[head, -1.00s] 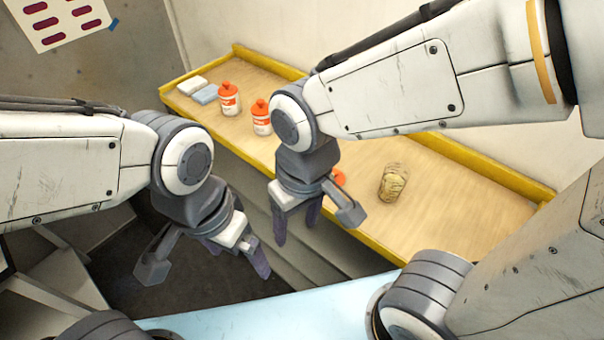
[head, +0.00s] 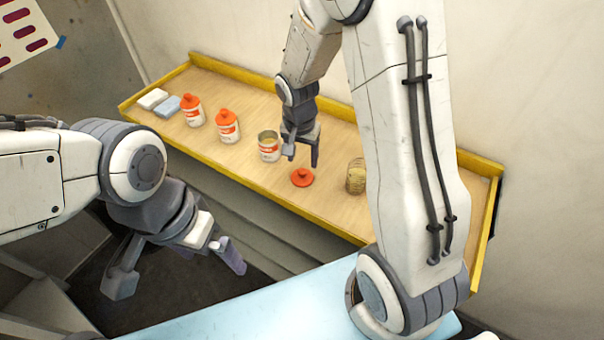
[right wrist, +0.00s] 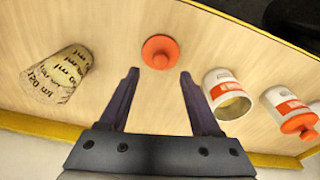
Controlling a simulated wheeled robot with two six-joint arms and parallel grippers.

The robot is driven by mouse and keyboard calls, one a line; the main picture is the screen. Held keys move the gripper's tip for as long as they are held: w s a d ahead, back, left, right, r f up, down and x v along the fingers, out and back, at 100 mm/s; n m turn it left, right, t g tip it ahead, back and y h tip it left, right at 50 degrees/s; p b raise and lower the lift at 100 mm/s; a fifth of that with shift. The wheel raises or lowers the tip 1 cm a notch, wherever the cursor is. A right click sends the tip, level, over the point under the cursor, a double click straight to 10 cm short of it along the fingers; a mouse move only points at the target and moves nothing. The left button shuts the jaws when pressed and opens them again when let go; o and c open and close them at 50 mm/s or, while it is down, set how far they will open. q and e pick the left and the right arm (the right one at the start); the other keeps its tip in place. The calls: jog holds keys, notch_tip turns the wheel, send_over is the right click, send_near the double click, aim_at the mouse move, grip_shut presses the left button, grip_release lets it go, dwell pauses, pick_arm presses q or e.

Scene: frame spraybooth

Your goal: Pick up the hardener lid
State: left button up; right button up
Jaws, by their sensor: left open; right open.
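The orange hardener lid (head: 302,177) lies loose on the wooden shelf, knob up, between an open can and a mixing cup. It also shows in the right wrist view (right wrist: 160,52), just beyond and between my fingertips. My right gripper (head: 302,162) is open and empty above the shelf, behind the lid in the head view; its fingers also show in the right wrist view (right wrist: 158,74). My left gripper (head: 178,270) is open and empty, off the shelf's front edge at left.
An open can (head: 268,147) stands left of the lid. A printed cup (head: 356,177) stands right. The shelf has a raised yellow rim (head: 270,208).

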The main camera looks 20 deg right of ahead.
aim_at(302, 171)
jog(key=shift+w+f+p, duration=0.1)
jog(key=shift+f+p, duration=0.5)
jog(key=shift+f, duration=1.75)
grip_shut()
